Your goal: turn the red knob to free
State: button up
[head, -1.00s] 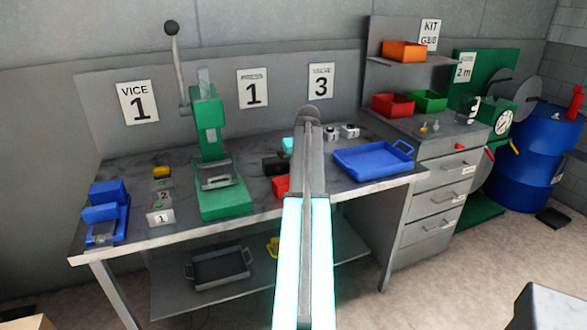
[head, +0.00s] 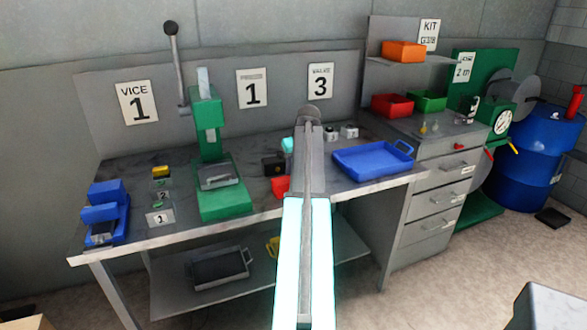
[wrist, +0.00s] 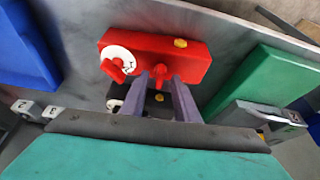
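A red box (wrist: 190,62) lies below my gripper in the wrist view. On its left end is a white dial with a red pointer knob (wrist: 116,68); the dial's markings are too small to read. A second small red knob-like part (wrist: 160,72) shows at the box's near side, between my gripper's fingertips (wrist: 162,82). My fingers stand apart with gaps beside this part; I cannot tell whether they touch it. In the head view the red box (head: 280,186) is partly hidden behind my arm, and my gripper is hidden.
A blue tray (head: 368,160) stands right of the red box on the bench, and a green press (head: 223,200) stands to its left. Small numbered blocks (head: 350,132) sit behind. A yellow button (wrist: 180,43) is on the red box.

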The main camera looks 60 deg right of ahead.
jog(key=shift+r, duration=0.1)
jog(key=b+v, duration=0.2)
jog(key=v, duration=1.1)
jog(key=shift+r, duration=0.25)
jog(key=shift+s, duration=0.15)
